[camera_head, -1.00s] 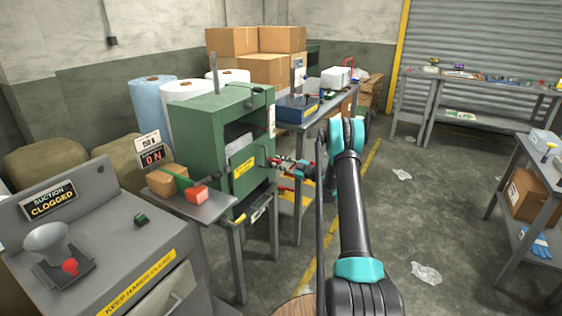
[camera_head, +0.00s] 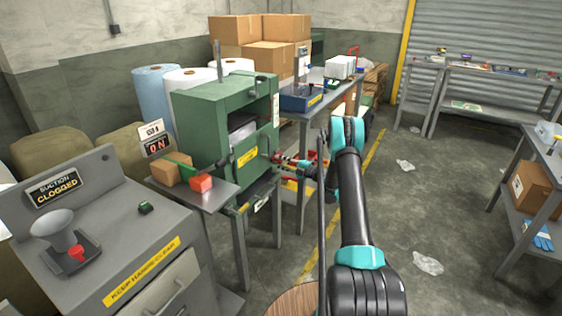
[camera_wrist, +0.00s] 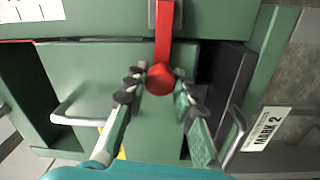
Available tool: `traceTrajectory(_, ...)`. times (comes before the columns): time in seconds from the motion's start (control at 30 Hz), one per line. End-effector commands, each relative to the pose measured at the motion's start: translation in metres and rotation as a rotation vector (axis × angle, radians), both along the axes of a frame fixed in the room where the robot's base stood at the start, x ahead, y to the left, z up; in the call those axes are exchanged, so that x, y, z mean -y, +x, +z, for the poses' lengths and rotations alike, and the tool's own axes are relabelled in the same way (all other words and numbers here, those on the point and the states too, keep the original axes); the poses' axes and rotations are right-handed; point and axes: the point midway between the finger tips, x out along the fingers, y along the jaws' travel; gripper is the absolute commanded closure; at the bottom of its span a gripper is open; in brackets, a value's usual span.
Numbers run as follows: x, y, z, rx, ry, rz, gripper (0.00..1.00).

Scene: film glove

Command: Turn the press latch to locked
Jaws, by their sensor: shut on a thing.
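The green press (camera_head: 200,135) stands left of my arm in the head view. In the wrist view, its red latch (camera_wrist: 163,45) is a straight bar running from a grey mount at the top edge down to a round red knob (camera_wrist: 160,79). My gripper (camera_wrist: 160,88) has a finger on each side of the knob and is shut on it. In the head view, my gripper (camera_head: 280,159) is at the press front, small and partly hard to make out. The green door panel (camera_wrist: 95,85) lies behind the fingers, with dark openings at its sides.
A side shelf (camera_head: 210,201) on the press holds a cardboard box and a red block. A grey console (camera_head: 110,240) stands at front left. A blue bin (camera_head: 300,103) sits on the bench behind the press. Open floor (camera_head: 400,220) lies right of my arm.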

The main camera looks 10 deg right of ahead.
Motion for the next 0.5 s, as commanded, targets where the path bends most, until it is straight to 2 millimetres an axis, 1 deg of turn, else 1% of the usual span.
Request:
traceTrajectory(0.2, 0.0007, -0.0006, -0.004, 0.033, -0.028, 0.001, 1.0)
traceTrajectory(0.5, 0.0008, -0.0008, -0.0049, 0.039, -0.034, 0.001, 1.0)
